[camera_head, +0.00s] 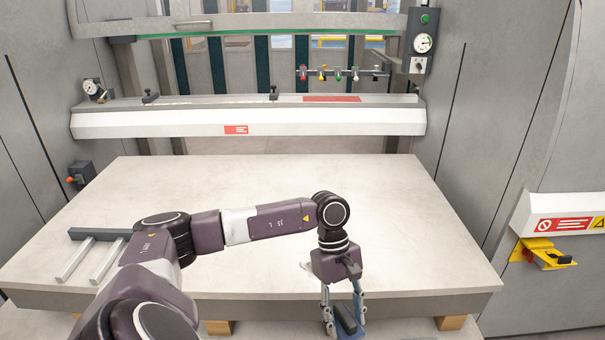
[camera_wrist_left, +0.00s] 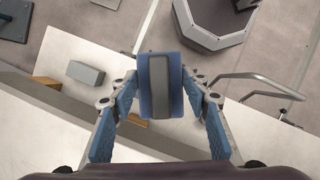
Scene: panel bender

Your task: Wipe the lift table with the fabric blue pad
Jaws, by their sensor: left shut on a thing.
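The lift table (camera_head: 240,255) is a wide, pale, flat top with a grey front edge. My left gripper (camera_head: 344,308) hangs fingers-down at the table's front edge, right of the middle. It is shut on the fabric blue pad (camera_head: 359,301), which has a dark grey handle block. In the left wrist view, the pad (camera_wrist_left: 145,88) lies between the two fingers of the left gripper (camera_wrist_left: 160,92). The pad appears to be in front of the table edge and over the floor, not on the top. My right gripper is not in view.
A white beam (camera_head: 330,122) with a red label crosses behind the table. A dark bar with two pale rods (camera_head: 75,260) sits at the table's left. A yellow bracket (camera_head: 540,252) juts from the right wall. Most of the tabletop is bare.

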